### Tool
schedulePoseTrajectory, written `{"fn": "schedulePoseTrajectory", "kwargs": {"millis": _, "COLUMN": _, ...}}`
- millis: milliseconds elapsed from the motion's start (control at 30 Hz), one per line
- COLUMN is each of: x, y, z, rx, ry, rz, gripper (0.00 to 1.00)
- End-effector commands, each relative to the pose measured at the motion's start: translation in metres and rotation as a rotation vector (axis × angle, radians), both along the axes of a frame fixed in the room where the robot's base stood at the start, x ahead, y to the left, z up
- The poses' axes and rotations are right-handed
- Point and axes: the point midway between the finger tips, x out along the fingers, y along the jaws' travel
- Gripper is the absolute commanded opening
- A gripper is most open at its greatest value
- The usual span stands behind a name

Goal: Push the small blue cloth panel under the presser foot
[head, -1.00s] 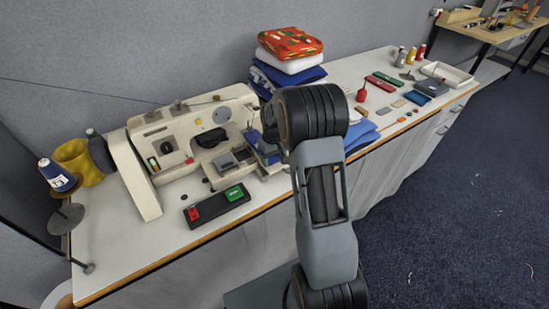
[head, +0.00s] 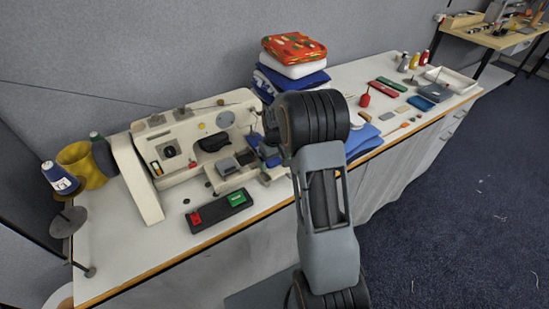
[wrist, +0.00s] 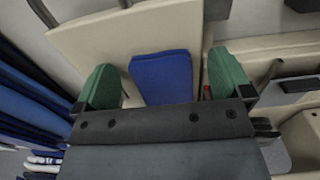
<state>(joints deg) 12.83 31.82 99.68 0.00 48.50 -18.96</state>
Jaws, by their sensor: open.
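The small blue cloth panel (wrist: 162,77) lies on a cream surface of the sewing machine (head: 185,142) in the wrist view. My gripper (wrist: 163,68) is open, with one green fingertip on each side of the panel and a gap on both sides. The near edge of the panel is hidden behind the dark gripper body. In the head view my arm covers most of the gripper and the machine's right end. Some blue shows there beside my arm, but I cannot tell which part is the panel. I cannot make out the presser foot clearly.
Folded cloths (head: 293,62) are stacked behind my arm, with blue cloth (head: 362,138) to its right. A dark box with red and green buttons (head: 218,210) lies before the machine. Thread cones (head: 60,178) stand at the left.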

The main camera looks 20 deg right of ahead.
Motion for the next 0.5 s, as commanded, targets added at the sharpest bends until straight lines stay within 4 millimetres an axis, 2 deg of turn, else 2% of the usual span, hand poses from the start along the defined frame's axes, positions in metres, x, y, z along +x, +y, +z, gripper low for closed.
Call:
{"fn": "schedulePoseTrajectory", "kwargs": {"millis": 167, "x": 0.001, "y": 0.000, "z": 0.012, "rx": -0.001, "ry": -0.003, "rz": 0.000, "gripper": 0.97}}
{"fn": "schedulePoseTrajectory", "kwargs": {"millis": 500, "x": 0.001, "y": 0.000, "z": 0.078, "rx": -0.001, "ry": -0.005, "rz": 0.000, "gripper": 0.97}}
